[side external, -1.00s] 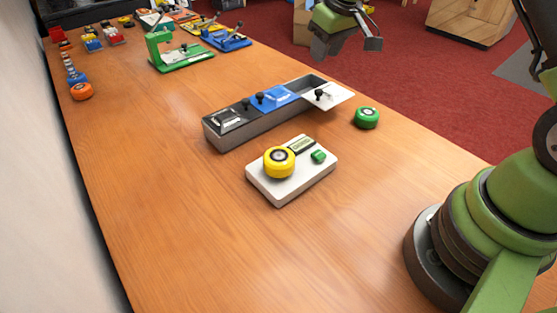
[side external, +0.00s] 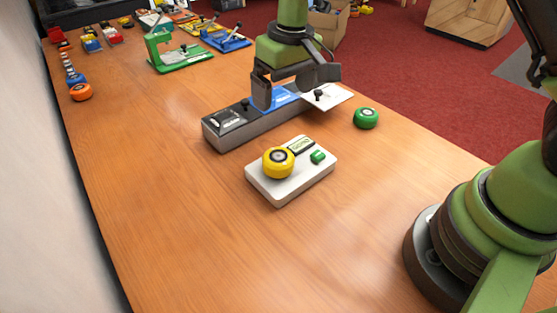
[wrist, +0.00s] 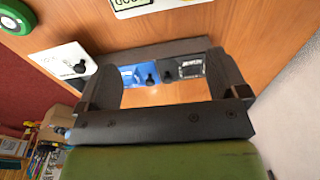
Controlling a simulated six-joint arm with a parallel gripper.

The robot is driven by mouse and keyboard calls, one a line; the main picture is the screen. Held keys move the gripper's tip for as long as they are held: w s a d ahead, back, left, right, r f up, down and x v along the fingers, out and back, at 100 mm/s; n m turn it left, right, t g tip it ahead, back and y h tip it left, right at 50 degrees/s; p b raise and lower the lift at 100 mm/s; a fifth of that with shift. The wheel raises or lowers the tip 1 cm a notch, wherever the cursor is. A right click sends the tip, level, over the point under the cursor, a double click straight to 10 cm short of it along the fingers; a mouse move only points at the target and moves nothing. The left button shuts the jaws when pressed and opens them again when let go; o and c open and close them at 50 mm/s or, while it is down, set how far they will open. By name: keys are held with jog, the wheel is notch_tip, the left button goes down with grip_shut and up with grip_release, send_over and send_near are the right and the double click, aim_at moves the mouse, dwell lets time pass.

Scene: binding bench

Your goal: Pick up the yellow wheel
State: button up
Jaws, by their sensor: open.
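The yellow wheel (side external: 278,163) has a dark hub with a light centre. It lies flat on a white scale-like device (side external: 284,193) with a small display and a green button, in the middle of the bench. My gripper (side external: 291,108) is open and empty, pointing down over the long grey box behind the wheel in the side view. In the wrist view my gripper (wrist: 175,75) has its two fingers wide apart with box compartments between them. The yellow wheel is out of sight in the wrist view; only an edge of the white device (wrist: 150,4) shows.
The grey box (side external: 228,132) has black, blue and white lids; the white lid (side external: 328,96) sticks out to the right. A green wheel (side external: 366,118) lies right of it. An orange wheel (side external: 81,92) and a green press (side external: 178,52) stand farther back. The front of the bench is clear.

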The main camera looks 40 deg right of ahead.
send_over(277, 155)
jog(key=shift+w+f+g, duration=0.15)
jog(key=shift+f+g, duration=0.05)
jog(key=shift+g, duration=0.2)
jog(key=f, duration=0.4)
jog(key=shift+s+a+f, duration=0.15)
jog(key=shift+s+a, duration=0.1)
jog(key=shift+s, duration=0.1)
jog(key=f, duration=0.5)
jog(key=shift+w+d+f, duration=0.15)
jog(key=shift+d+f, duration=0.1)
jog(key=shift+f, duration=0.1)
jog(key=c, duration=1.1)
jog(key=shift+r, duration=0.15)
